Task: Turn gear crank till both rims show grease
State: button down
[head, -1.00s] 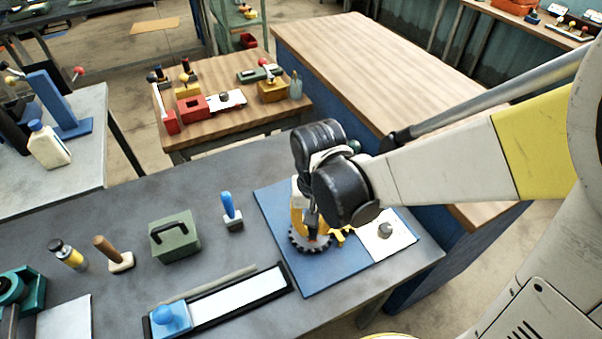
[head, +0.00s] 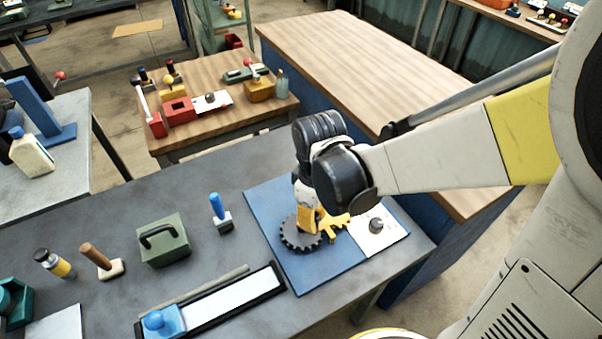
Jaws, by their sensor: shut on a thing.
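A dark toothed gear (head: 300,240) lies flat on a blue board (head: 275,258) on the grey bench. A yellow toothed gear (head: 336,228) sits at its right, close against it. My gripper (head: 312,226) is low over the dark gear, below my black wrist, and is shut on the gear crank. The wrist and the gripper's own body hide the fingertips and most of the crank. Both rims are partly covered, and I cannot tell whether grease shows on them.
A white plate (head: 388,238) with a grey knob (head: 376,225) lies on the board's right side. A blue-handled tool (head: 219,212), a green box (head: 164,241) and a long black-framed white strip (head: 232,300) stand left of the board.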

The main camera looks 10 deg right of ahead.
jog(key=n, duration=0.2)
jog(key=w+n, duration=0.1)
jog(key=n, duration=0.2)
jog(key=shift+w+d+n, duration=0.15)
jog(key=shift+d+n, duration=0.15)
jog(key=n, duration=0.2)
jog(key=w+n, duration=0.1)
jog(key=n, duration=0.2)
jog(key=shift+w, duration=0.2)
jog(key=shift+n, duration=0.3)
jog(key=c, duration=1.2)
grip_release()
jog(key=shift+c, duration=0.2)
notch_tip(320, 180, up, 12)
